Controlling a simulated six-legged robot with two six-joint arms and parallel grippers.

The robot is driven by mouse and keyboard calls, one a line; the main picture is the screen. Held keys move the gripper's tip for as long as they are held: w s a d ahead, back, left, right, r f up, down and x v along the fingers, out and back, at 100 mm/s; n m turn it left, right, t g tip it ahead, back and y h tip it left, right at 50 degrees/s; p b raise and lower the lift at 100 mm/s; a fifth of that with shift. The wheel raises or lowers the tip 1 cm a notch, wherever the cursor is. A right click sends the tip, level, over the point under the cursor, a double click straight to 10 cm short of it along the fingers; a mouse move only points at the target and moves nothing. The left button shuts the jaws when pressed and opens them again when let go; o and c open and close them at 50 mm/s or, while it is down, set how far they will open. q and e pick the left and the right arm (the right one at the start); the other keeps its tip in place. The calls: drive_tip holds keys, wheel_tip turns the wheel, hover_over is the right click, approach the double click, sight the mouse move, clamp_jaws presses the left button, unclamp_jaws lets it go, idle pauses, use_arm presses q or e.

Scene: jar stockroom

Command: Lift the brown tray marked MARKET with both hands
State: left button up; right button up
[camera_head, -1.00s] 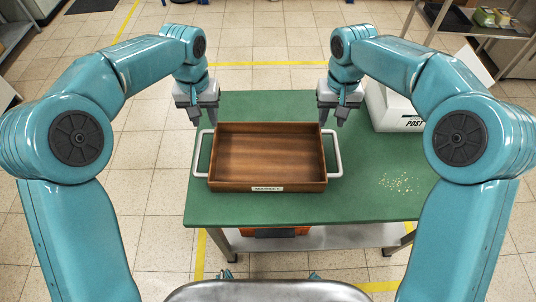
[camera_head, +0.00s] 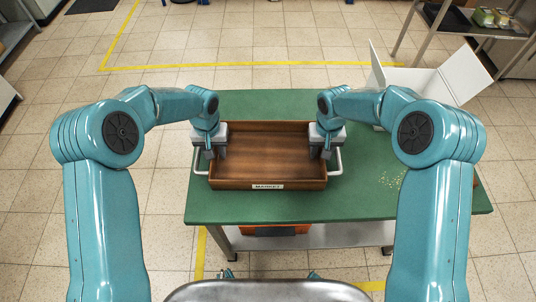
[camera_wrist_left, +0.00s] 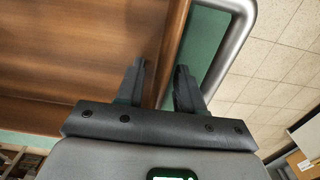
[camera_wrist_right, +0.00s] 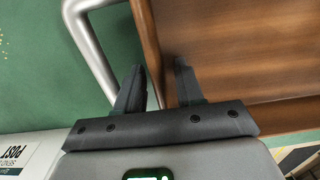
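The brown tray (camera_head: 267,155) with a MARKET label (camera_head: 267,187) on its near wall rests on the green table (camera_head: 265,207). A metal handle stands out at each end; the left one (camera_wrist_left: 236,45) and the right one (camera_wrist_right: 90,50) show in the wrist views. My left gripper (camera_head: 210,153) is at the tray's left end. In the left wrist view its fingers (camera_wrist_left: 160,72) are apart, with the end wall's rim between them. My right gripper (camera_head: 327,153) is at the right end, its fingers (camera_wrist_right: 156,75) apart with that wall between them. Neither grips the wall visibly.
A white open box (camera_head: 426,82) marked POST stands right of the tray, behind my right arm. Pale crumbs (camera_head: 390,179) lie on the table at right. An orange object (camera_head: 275,229) is below the tabletop. The table's front strip is clear.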

use_arm(q)
drive_tip(key=shift+s, duration=0.1)
use_arm(e)
drive_tip(key=shift+s, duration=0.1)
use_arm(q)
drive_tip(key=shift+f, duration=0.15)
use_arm(e)
drive_tip(key=shift+f, duration=0.15)
use_arm(q)
clamp_jaws()
use_arm(e)
clamp_jaws()
